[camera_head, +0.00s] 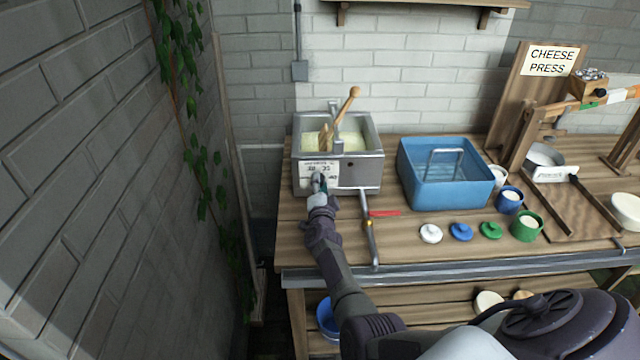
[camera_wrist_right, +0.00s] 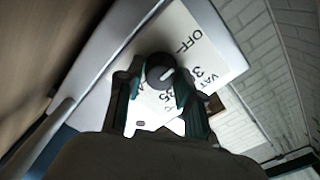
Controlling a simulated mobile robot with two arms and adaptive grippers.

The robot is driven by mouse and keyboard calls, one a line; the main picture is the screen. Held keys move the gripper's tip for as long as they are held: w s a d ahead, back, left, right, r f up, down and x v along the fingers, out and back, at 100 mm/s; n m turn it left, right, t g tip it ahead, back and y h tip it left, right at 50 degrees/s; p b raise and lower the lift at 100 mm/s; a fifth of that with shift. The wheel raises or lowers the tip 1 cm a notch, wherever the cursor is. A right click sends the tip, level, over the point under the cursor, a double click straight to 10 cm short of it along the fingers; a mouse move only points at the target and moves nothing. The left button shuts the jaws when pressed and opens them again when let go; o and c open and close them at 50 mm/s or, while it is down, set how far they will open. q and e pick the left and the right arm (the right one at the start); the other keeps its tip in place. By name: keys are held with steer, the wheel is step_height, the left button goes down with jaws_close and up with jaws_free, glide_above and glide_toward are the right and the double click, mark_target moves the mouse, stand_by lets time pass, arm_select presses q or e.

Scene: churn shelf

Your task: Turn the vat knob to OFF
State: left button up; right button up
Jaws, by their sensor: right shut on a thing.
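The steel vat (camera_head: 370,175) stands at the left end of the wooden bench, with a white dial label (camera_head: 306,170) on its front. In the right wrist view, the black round vat knob (camera_wrist_right: 158,66) sits on the white label (camera_wrist_right: 184,30), which reads OFF, VAT and some numbers. The knob's white mark points right and slightly up in that view; I cannot tell its exact setting. My right gripper (camera_head: 319,184) is shut on the knob, one finger on each side, as the wrist view also shows (camera_wrist_right: 160,84). The gripper hides the knob's lower part. My left gripper is out of view.
A wooden paddle (camera_head: 348,103) sticks up from the vat. A drain pipe (camera_head: 368,225) with a red lever (camera_head: 384,213) is right of my forearm. A blue tub (camera_head: 445,190), small lids and cups stand further right. A brick wall (camera_head: 90,180) bounds the left.

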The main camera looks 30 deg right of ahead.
steer(key=shift+f+n, duration=0.1)
steer(key=shift+n, duration=0.2)
steer(key=o, duration=1.2)
steer(key=shift+c, duration=0.2)
steer(key=v, duration=0.7)
steer(key=shift+s+a, duration=0.15)
steer(key=shift+s, duration=0.15)
